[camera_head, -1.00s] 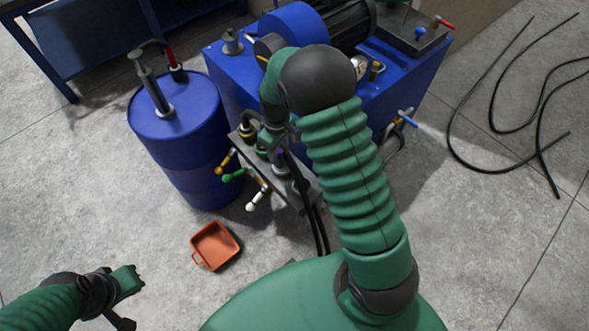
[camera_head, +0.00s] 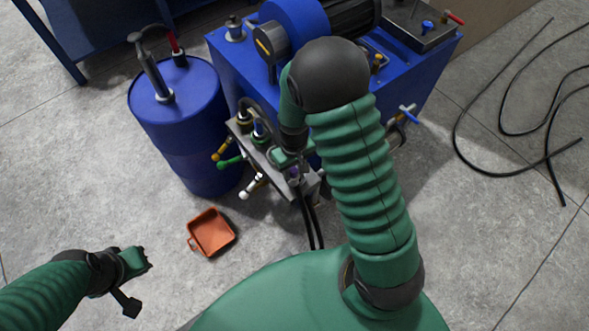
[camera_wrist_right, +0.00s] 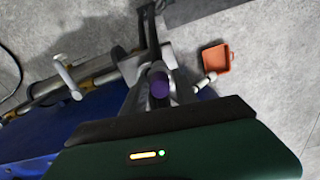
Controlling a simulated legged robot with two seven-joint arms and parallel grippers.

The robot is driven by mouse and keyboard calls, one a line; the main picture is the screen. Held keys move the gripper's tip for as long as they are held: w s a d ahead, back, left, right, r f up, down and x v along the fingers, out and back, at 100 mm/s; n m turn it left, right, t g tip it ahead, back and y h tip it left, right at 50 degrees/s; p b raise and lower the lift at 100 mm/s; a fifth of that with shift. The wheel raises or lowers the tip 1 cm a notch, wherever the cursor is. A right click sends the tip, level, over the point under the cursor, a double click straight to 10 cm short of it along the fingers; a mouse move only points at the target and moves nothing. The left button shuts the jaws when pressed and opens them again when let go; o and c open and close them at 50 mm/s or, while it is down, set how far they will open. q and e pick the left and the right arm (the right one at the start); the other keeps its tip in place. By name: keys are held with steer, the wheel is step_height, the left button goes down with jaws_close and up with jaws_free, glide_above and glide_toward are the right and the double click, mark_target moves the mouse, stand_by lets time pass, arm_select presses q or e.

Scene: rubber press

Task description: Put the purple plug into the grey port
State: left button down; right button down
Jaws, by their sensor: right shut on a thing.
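The purple plug (camera_head: 294,171) shows as a small purple spot at my right gripper (camera_head: 291,160), beside the grey valve block (camera_head: 262,160) at the front of the blue machine. In the right wrist view the plug's round purple end (camera_wrist_right: 159,86) sits between the jaws of that gripper, which is shut on it. The right gripper is partly hidden by my own forearm in the head view. The grey port cannot be made out for certain on the block. My left gripper (camera_head: 140,259) hangs over the floor at lower left, away from the block; its jaw opening is unclear.
Yellow, green and white levers (camera_head: 252,189) stick out from the block's left side. A blue drum (camera_head: 185,130) stands to its left. An orange tray (camera_head: 232,236) lies on the floor. Black hoses (camera_head: 308,220) hang below the block.

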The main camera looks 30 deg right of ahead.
steer(key=f, duration=0.1)
steer(key=w+d+f, duration=0.1)
steer(key=w+d+f+b, duration=0.1)
steer(key=shift+w+d+f, duration=0.1)
steer(key=shift+w+f, duration=0.05)
steer(key=shift+f, duration=0.2)
steer(key=shift+w+f, duration=0.1)
steer(key=shift+f, duration=0.25)
steer(key=c, duration=1)
jaws_free()
arm_select(q)
steer(key=shift+d+f, duration=0.25)
steer(key=shift+f, duration=0.45)
arm_select(e)
steer(key=shift+o, duration=0.2)
arm_select(q)
steer(key=shift+r, duration=0.1)
arm_select(e)
steer(key=shift+r, duration=0.15)
